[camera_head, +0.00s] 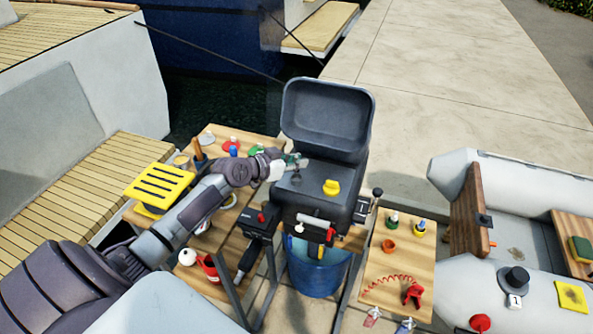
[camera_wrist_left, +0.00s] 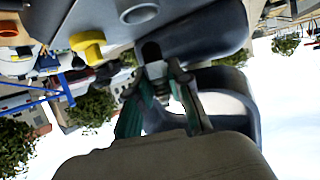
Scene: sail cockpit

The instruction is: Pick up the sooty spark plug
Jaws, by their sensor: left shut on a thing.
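My left gripper (camera_head: 292,161) reaches in from the left over the dark grey outboard motor (camera_head: 318,190), below its raised cowl (camera_head: 327,115). In the left wrist view its two greenish fingers (camera_wrist_left: 160,84) are shut on a small pale thing (camera_wrist_left: 156,70), which appears to be the spark plug. It is mostly hidden by the fingers, and I cannot make out soot on it. It is close to a dark opening in the motor (camera_wrist_left: 151,50); I cannot tell whether it is clear of it. My right gripper is not in view.
A blue bucket (camera_head: 318,272) stands below. A wooden side table (camera_head: 395,262) with small bottles and a red coiled cord is at the right; another shelf with several items is at the left.

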